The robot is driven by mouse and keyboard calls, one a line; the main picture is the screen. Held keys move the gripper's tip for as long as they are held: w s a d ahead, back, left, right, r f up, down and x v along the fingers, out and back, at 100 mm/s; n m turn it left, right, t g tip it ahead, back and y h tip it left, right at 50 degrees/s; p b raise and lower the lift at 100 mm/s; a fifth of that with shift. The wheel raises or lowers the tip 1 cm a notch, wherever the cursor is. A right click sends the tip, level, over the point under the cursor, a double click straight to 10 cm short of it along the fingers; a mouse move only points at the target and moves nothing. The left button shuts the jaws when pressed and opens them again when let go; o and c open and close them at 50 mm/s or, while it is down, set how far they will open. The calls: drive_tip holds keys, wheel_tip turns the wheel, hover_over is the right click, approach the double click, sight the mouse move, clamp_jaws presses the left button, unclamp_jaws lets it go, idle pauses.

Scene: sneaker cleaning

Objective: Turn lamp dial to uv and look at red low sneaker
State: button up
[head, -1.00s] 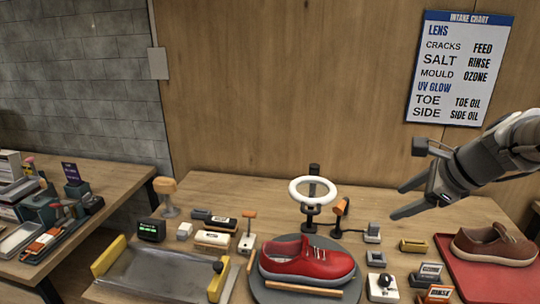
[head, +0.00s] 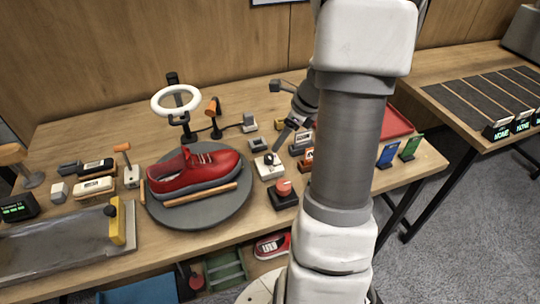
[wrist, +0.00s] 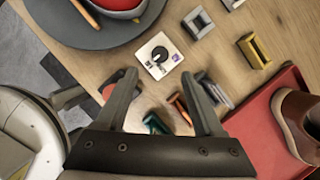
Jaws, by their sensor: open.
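The lamp dial is a black knob on a small white box (head: 268,167), right of the turntable. In the wrist view the dial (wrist: 158,55) lies just beyond my fingertips, roughly centred between them. My gripper (wrist: 157,77) is open and empty, pointing down at the table. In the head view my gripper (head: 280,145) is small, partly behind my arm, just above the dial. The red low sneaker (head: 190,172) sits on the grey round turntable (head: 225,205). The white ring lamp (head: 176,92) stands behind the sneaker. I cannot read the dial's marks.
A red push button (head: 285,188) stands in front of the dial box. Small metal blocks (wrist: 198,23) and label holders lie to its right. A red tray (wrist: 258,118) holds a brown sneaker (wrist: 300,115). A metal tray (head: 60,240) lies at the left.

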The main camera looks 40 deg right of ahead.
sight(270, 156)
drive_tip(key=b+x, duration=0.1)
drive_tip(key=x, duration=0.8)
drive_tip(key=shift+f, duration=0.2)
clamp_jaws()
